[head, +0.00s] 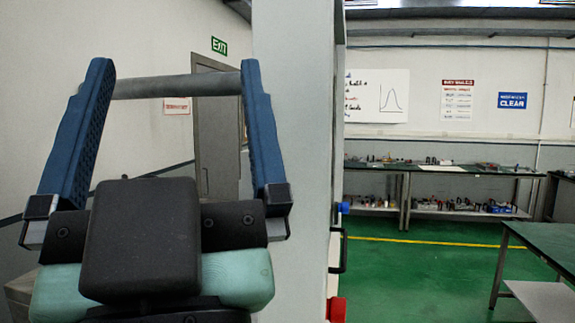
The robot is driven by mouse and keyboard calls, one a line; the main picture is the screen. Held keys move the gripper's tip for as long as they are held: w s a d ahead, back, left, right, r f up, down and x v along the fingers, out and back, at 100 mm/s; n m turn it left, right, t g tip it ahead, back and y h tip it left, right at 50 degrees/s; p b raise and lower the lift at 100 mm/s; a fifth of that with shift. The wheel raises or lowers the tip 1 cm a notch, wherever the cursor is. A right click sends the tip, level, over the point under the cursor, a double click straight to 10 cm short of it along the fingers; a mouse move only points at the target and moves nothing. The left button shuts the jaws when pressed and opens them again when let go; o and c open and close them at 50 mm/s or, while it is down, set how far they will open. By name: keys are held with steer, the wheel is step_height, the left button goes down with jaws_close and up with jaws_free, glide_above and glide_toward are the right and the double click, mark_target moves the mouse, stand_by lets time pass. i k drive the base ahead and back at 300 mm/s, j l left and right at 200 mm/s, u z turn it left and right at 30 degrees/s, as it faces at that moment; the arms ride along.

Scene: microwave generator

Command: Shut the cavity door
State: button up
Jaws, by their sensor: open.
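My gripper (175,78) is at the left of the head view, its two blue fingers wide apart and pointing up in the picture. A grey horizontal bar (178,86) spans the gap between the fingertips. I cannot tell whether it is a handle or whether the fingers touch it. A tall pale grey panel (292,130) stands just right of my gripper. A black handle (343,251) sticks out from its right edge. I cannot tell whether this panel is the cavity door or the side of the machine. No opening of the cavity shows.
A blue knob (343,207) and a red part (336,309) show along the panel's right edge. A green-topped table (545,238) stands at the right, and workbenches (445,170) line the back wall. Green floor (420,265) between them is clear.

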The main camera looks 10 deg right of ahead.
mark_target(343, 268)
steer(key=z, duration=0.55)
steer(key=i+l+z, duration=0.25)
steer(key=i+l, duration=0.35)
steer(key=l, duration=0.15)
